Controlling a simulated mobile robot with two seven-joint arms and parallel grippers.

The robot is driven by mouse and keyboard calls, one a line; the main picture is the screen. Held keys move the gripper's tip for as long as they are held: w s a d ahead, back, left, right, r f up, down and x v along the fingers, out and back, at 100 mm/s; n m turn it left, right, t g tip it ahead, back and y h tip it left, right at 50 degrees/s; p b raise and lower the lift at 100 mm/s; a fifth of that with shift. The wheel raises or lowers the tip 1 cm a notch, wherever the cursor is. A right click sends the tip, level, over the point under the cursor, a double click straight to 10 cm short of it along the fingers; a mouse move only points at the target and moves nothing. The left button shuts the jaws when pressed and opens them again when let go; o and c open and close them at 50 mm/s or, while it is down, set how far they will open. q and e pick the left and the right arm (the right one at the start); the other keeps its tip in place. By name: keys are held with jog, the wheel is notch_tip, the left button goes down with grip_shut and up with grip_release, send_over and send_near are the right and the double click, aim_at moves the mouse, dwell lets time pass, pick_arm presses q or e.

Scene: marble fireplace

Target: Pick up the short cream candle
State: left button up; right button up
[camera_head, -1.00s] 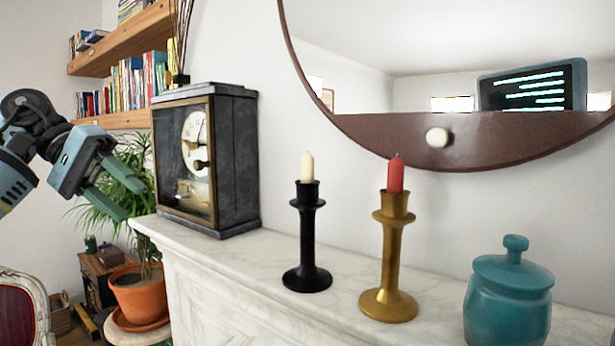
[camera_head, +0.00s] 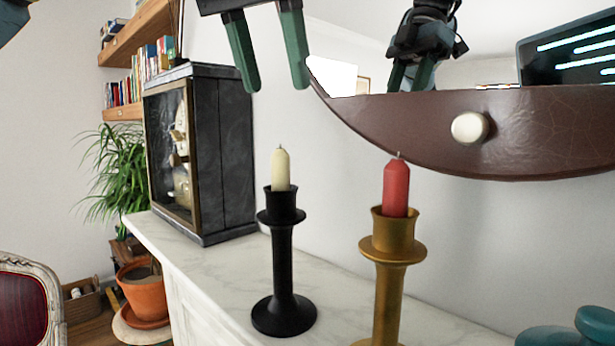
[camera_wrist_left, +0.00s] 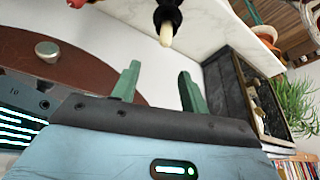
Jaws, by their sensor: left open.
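The short cream candle (camera_head: 281,169) stands upright in a black candlestick (camera_head: 284,262) on the marble mantel. My left gripper (camera_head: 277,90) is open and empty, above the candle with its fingers pointing down. In the left wrist view the candle (camera_wrist_left: 166,36) shows beyond and between the fingertips of the left gripper (camera_wrist_left: 158,68), apart from them. My right gripper is not seen.
A red candle in a brass candlestick (camera_head: 388,255) stands close on the right. A round mirror with a brown frame (camera_head: 560,135) hangs behind.

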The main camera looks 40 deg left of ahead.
aim_at(280, 149)
pick_arm(q)
jog(key=shift+s+f+x, duration=0.1)
jog(key=shift+s+x, duration=0.15)
jog(key=shift+x, duration=0.95)
jog(key=shift+s+f+x, duration=0.1)
jog(key=shift+s+x, duration=0.1)
jog(key=shift+x, duration=1.05)
jog(key=shift+s+f+x, duration=0.1)
jog(key=shift+s+x, duration=0.15)
jog(key=shift+x, duration=0.95)
jog(key=shift+a, duration=0.15)
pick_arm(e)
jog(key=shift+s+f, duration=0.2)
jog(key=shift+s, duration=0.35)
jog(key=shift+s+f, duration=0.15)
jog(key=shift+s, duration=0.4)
pick_arm(q)
jog(key=shift+r, duration=0.1)
grip_shut()
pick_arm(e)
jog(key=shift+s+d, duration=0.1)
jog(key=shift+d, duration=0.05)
